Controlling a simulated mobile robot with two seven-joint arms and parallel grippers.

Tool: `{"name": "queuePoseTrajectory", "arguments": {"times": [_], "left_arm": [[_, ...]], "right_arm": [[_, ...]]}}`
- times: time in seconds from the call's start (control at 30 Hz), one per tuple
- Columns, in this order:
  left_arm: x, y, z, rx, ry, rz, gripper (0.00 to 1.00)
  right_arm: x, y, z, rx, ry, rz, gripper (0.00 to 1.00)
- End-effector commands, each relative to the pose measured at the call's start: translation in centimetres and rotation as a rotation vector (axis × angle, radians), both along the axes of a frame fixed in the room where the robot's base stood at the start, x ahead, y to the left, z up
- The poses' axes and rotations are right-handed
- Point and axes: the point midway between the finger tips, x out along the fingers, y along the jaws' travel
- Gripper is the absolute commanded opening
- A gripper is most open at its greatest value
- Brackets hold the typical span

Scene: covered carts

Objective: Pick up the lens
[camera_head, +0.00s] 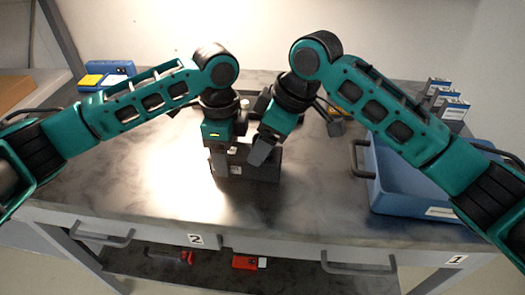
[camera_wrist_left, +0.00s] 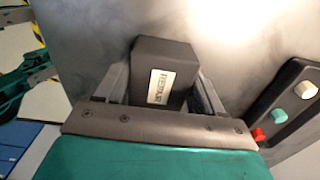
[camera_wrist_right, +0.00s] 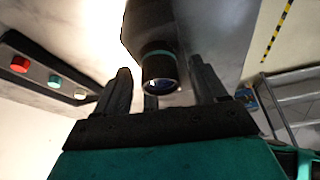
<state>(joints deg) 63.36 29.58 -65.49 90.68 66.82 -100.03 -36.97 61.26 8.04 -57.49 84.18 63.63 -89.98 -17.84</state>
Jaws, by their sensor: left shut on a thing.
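The lens (camera_wrist_right: 158,72) shows in the right wrist view as a dark cylinder with a teal ring and bluish glass, at the end of a larger black body. My right gripper (camera_head: 262,152) is open, its two fingers on either side of the lens with gaps showing. My left gripper (camera_head: 219,160) is shut on a black block (camera_wrist_left: 165,62) with a pale printed label, seen in the left wrist view. In the head view both grippers are close together over the cart top, and they hide the lens. I cannot tell whether the block and lens body are one piece.
A black button panel (camera_wrist_left: 288,95) with red, teal and white buttons lies beside the grippers. A blue tray (camera_head: 420,208) stands at the right, with several small boxes (camera_head: 447,103) behind it. A blue-and-yellow item (camera_head: 104,78) sits back left. The front left top is clear.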

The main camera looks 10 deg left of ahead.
Motion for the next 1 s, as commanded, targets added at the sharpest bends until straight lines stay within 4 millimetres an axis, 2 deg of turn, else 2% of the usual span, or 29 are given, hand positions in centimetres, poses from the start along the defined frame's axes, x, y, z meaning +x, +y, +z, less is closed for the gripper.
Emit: {"name": "queuePoseTrajectory", "arguments": {"times": [0.07, 0.63, 0.87, 1.0], "left_arm": [[0.0, 0.0, 0.0, -0.001, -0.001, 0.0, 0.37], [0.0, 0.0, 0.0, 0.0, 0.0, 0.0, 0.37], [0.0, 0.0, 0.0, 0.0, 0.0, 0.0, 0.37], [0.0, 0.0, 0.0, 0.0, 0.0, 0.0, 0.37]], "right_arm": [[0.0, 0.0, 0.0, 0.0, 0.0, 0.0, 0.64], [0.0, 0.0, 0.0, 0.0, 0.0, 0.0, 0.09], [0.0, 0.0, 0.2, 0.001, -0.001, 0.0, 0.09], [0.1, 0.0, 1.5, 0.003, -0.004, 0.0, 0.09]]}}
